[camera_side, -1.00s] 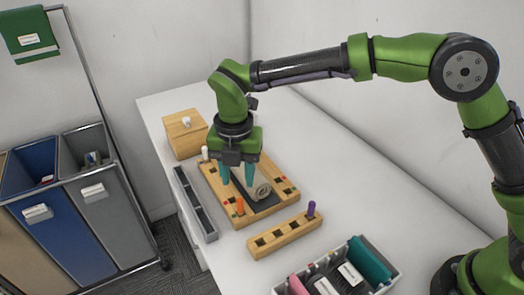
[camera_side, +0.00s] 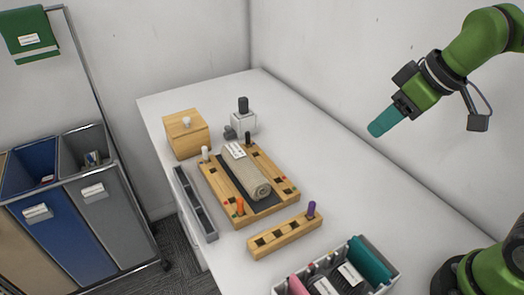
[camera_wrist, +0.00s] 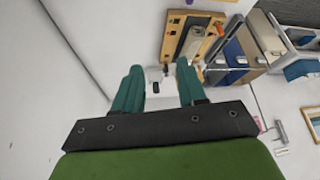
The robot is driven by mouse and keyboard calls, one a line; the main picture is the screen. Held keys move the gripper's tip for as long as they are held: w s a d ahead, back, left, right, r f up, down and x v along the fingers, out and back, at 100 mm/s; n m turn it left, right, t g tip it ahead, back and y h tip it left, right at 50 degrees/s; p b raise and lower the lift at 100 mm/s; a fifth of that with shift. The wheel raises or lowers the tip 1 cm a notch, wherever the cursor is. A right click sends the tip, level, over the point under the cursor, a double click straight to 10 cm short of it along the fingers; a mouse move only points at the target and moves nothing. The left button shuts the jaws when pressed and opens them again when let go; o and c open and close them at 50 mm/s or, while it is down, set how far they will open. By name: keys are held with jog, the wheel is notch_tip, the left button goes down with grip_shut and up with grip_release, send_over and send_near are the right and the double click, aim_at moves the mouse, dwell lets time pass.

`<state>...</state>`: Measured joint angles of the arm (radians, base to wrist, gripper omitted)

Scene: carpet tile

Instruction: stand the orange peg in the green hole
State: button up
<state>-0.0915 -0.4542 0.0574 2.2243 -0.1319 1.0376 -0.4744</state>
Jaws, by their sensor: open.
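The orange peg (camera_side: 239,207) stands upright at the front left corner of the wooden board (camera_side: 213,196) in the side view. I cannot make out a green hole; the colour marks beside the holes are too small to tell, apart from some red ones. My gripper (camera_side: 377,129) is high over the right part of the table, well away from the peg. In the wrist view my gripper (camera_wrist: 158,66) has its teal fingers apart with nothing between them. The wooden board (camera_wrist: 171,39) shows beyond them.
A rolled cloth (camera_side: 245,172) lies on the board's dark middle strip. White (camera_side: 205,154) and black (camera_side: 248,138) pegs stand at its far end. A wooden block (camera_side: 268,242) with a purple peg (camera_side: 311,209) is in front. A filled tray (camera_side: 281,290) stands nearer; the right tabletop is clear.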

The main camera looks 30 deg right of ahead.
jog(key=s+d+f+m+t, duration=0.2)
jog(key=s+d+m, duration=0.1)
jog(key=s+m, duration=0.2)
jog(key=shift+d+m, duration=0.2)
jog(key=shift+m, duration=1)
